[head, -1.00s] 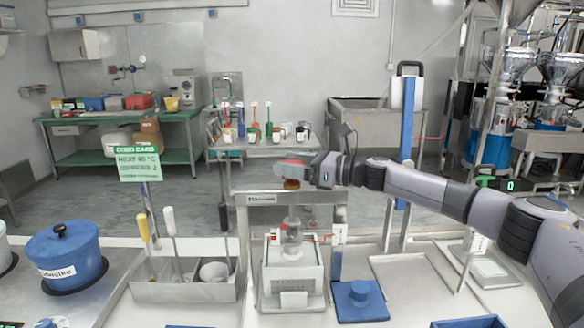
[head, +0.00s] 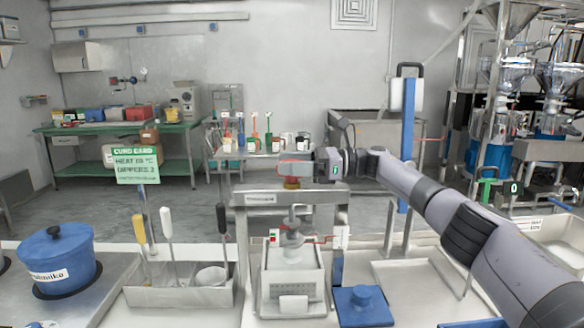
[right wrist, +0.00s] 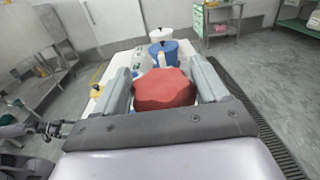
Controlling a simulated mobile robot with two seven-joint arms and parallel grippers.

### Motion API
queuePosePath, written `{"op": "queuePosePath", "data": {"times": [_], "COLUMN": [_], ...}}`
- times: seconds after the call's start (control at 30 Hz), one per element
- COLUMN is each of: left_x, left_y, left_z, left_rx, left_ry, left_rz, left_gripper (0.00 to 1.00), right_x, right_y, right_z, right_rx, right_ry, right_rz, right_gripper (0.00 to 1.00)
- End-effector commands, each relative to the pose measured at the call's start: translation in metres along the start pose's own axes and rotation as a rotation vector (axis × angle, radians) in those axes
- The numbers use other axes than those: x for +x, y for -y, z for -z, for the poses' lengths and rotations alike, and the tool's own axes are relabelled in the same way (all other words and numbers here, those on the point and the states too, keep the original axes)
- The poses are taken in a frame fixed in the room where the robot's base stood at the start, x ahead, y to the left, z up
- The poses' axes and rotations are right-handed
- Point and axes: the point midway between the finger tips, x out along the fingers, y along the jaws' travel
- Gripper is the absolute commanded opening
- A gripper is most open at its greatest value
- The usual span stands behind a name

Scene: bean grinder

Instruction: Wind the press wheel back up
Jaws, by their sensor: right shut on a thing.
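The red press wheel (right wrist: 165,90) sits between the two grey fingers of my right gripper (right wrist: 165,85) in the right wrist view, with the fingers against its sides. In the head view my right gripper (head: 305,168) is above the press's metal crossbeam (head: 288,198), shut on the wheel, which is mostly hidden by it. Below the beam, the screw and pressing foot (head: 293,238) stand over the white mould box (head: 292,275). I cannot tell whether the foot touches what is below. My left gripper is not in view.
A blue block with a knob (head: 362,305) lies right of the press. A metal tray (head: 180,290) with tools stands left, then a blue lidded pot (head: 60,262). A green sign (head: 135,163) stands behind. An empty shallow tray (head: 425,278) lies to the right.

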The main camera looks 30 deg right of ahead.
Motion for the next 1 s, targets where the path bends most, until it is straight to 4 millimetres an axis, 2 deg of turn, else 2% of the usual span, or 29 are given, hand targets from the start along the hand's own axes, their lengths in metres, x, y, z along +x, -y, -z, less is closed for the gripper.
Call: {"op": "queuePosePath", "data": {"times": [0.67,0.7,0.73,1.0], "left_x": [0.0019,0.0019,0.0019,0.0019], "left_y": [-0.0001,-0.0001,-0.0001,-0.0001], "left_z": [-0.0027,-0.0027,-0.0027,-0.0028], "left_rx": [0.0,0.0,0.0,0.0], "left_ry": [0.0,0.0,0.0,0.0], "left_rz": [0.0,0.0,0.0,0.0], "left_gripper": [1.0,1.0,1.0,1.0], "right_x": [0.0008,0.0008,0.0009,0.0004], "right_y": [-0.0003,-0.0003,-0.0003,-0.0002], "right_z": [-0.002,-0.002,-0.0019,-0.001], "right_rx": [-0.002,-0.002,-0.002,-0.002], "right_ry": [0.004,0.004,0.004,0.002], "right_rz": [-0.024,-0.024,-0.024,-0.023], "right_gripper": [0.42,0.82,0.92,0.93]}}
